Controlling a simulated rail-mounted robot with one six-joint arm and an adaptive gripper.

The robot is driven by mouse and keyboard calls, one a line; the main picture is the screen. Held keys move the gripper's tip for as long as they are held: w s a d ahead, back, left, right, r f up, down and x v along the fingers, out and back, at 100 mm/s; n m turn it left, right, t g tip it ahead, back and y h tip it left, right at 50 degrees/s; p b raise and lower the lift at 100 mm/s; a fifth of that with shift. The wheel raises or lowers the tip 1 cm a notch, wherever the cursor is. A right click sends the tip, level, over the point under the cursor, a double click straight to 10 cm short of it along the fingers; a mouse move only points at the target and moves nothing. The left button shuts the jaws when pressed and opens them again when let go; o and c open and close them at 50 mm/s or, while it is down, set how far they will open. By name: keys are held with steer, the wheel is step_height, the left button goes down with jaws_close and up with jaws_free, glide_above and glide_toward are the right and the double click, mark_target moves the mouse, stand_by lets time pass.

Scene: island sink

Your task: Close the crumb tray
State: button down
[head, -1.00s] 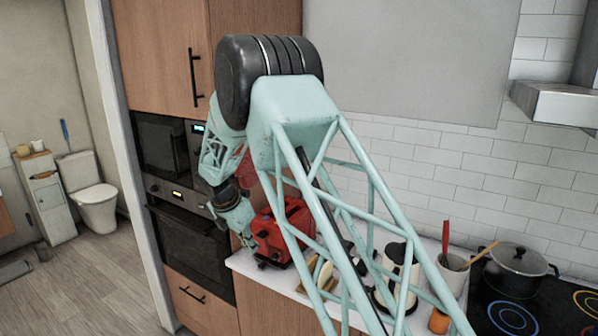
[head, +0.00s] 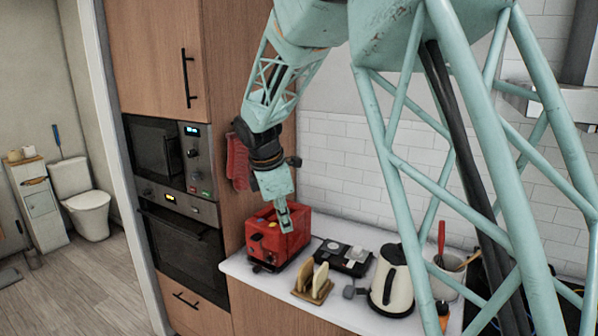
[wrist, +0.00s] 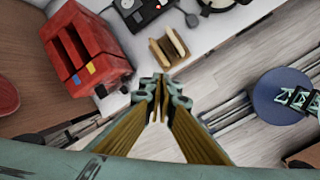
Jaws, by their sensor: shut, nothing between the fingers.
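The red toaster (head: 262,232) stands at the left end of the white counter, and its two dark slots show in the wrist view (wrist: 84,38). Colored buttons are on its end face. The crumb tray cannot be made out clearly; a small dark part shows low on the toaster's end in both views. My gripper (head: 287,228) points down and overlaps the toaster's near side in the head view. In the wrist view my gripper (wrist: 160,82) is shut and empty, its tips to the right of the toaster and apart from it, beyond the counter's front edge.
A wooden rack with bread slices (head: 313,284) stands right of the toaster, near the counter edge. Behind it lies a flat black device (head: 344,256). A cream kettle (head: 392,287) and a utensil pot (head: 447,278) stand further right. A tall oven cabinet (head: 180,245) borders the left.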

steer(key=s+d+r+m+b, duration=0.2)
steer(key=s+d+r+m, duration=0.35)
steer(key=s+d, duration=0.5)
steer(key=s+d+r+m+b, duration=0.2)
steer(key=s+d+r+m, duration=0.45)
steer(key=s, duration=0.75)
steer(key=s+d+f+m+b, duration=0.1)
steer(key=s+d+f+m, duration=0.1)
steer(key=s, duration=0.7)
steer(key=s+d+f+m+y+b, duration=0.1)
steer(key=s+d+m, duration=0.2)
steer(key=s, duration=0.7)
steer(key=s+d+f+m+b, duration=0.1)
steer(key=s+d+f+m, duration=0.1)
steer(key=s, duration=0.8)
steer(key=shift+s+d+f+m+t+y+b, duration=0.15)
steer(key=shift+d+f+m+t+y+b, duration=0.25)
steer(key=shift+m, duration=0.8)
steer(key=shift+r, duration=0.15)
steer(key=c, duration=2.8)
jaws_free()
steer(key=shift+o, duration=0.4)
steer(key=shift+a, duration=0.15)
